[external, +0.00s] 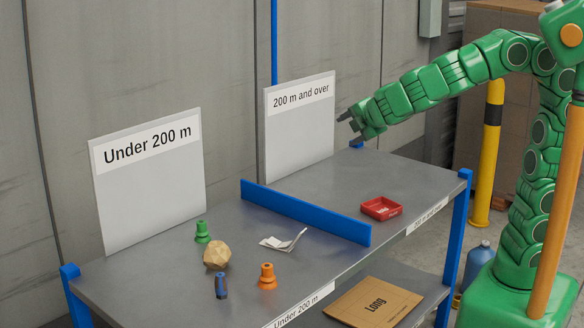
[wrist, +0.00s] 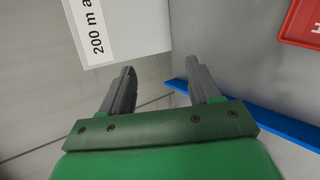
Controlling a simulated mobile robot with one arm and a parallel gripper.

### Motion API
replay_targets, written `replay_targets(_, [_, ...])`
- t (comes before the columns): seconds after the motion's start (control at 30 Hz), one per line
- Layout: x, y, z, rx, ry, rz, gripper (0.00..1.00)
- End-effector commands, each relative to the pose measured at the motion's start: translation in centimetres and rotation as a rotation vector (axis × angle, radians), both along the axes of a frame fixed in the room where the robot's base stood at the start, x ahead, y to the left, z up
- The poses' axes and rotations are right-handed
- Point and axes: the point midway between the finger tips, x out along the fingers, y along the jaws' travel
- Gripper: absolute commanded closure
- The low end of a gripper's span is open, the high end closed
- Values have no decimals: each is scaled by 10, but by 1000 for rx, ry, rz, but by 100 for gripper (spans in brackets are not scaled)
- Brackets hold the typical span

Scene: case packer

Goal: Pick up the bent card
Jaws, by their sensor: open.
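The bent card (external: 283,240) is a white, folded piece with dark print, lying on the grey table in the "Under 200 m" section, just left of the blue divider. My gripper (external: 347,127) is high over the "200 m and over" section, in front of that sign, to the right of and above the card. Its jaws are open and empty; in the wrist view the two grey fingers (wrist: 162,78) stand apart with nothing between them. The card does not show in the wrist view.
The blue divider (external: 305,213) stands between gripper and card; a red tray (external: 381,209) is right of it. Near the card are an orange cone-like piece (external: 267,277), a tan faceted ball (external: 216,254), a green piece (external: 202,232) and a blue-and-black item (external: 221,286). Signs stand behind.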

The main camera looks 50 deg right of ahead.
Motion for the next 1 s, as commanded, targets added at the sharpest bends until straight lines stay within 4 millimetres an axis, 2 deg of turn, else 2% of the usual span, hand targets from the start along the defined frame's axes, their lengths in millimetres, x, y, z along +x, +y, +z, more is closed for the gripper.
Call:
replay_targets(0.03, [2, 25, 2, -35, -19, 66, 38])
replay_targets(0.17, [3, 84, 7, -148, -75, 238, 38])
replay_targets(0.27, [-4, 130, 0, -268, -110, 377, 38])
replay_targets(0.37, [-18, 174, -15, -407, -137, 523, 38])
replay_targets(0.47, [-38, 214, -45, -586, -149, 679, 38])
replay_targets(0.5, [-47, 226, -61, -667, -149, 740, 38])
replay_targets(0.6, [-68, 246, -100, -865, -144, 874, 38])
replay_targets(0.73, [-87, 251, -145, -1075, -119, 995, 38])
replay_targets(0.83, [-95, 251, -164, -1173, -106, 1048, 38])
replay_targets(1.0, [-97, 249, -179, -1236, -91, 1079, 38])
